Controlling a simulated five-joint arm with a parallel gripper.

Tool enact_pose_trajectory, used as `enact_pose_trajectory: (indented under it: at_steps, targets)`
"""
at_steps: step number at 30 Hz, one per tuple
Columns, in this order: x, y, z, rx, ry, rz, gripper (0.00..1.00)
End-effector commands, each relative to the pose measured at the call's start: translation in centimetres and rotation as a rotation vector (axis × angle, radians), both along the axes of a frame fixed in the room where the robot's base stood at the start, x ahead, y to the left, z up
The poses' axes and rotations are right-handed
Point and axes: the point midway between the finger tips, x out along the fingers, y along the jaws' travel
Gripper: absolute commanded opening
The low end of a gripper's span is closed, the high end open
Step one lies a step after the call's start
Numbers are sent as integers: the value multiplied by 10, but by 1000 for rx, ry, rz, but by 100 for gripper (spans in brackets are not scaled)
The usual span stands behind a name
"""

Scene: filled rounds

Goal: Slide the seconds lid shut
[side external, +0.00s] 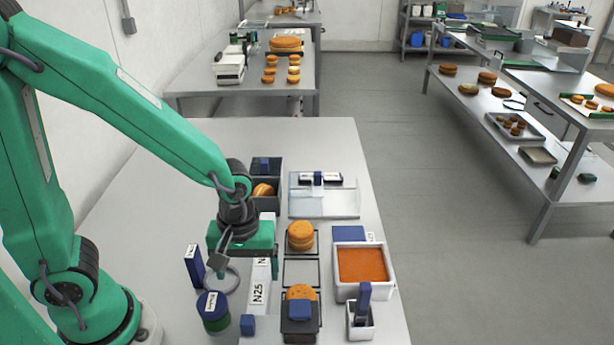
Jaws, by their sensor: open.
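A dark box (273,192) stands at the back of the near table with an orange-brown round (263,190) showing inside. A dark lid with a blue knob (264,164) covers its far part, so the box looks partly open. I cannot read a label that confirms it as the seconds box. To its right is a clear, low case (323,205) with a blue knob (318,178) on a dark and white bar. My gripper (246,266) is open, pointing down in front of the dark box and apart from it. Nothing shows between its fingers.
A rack (302,272) holds filled rounds (300,236) right of my gripper. A white tray (363,286) of orange filling stands farther right. A grey ring (221,280), a blue-topped jar (213,311) and an upright blue block (194,265) stand left. The left table surface is clear.

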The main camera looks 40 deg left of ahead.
Motion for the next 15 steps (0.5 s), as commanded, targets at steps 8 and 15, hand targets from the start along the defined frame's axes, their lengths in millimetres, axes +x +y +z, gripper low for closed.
enact_pose_trajectory:
  at_steps: [8, 15]
  targets:
    - [0, 0, 20, -1, -3, 0, 84]
    - [0, 0, 37, -1, -3, 0, 84]
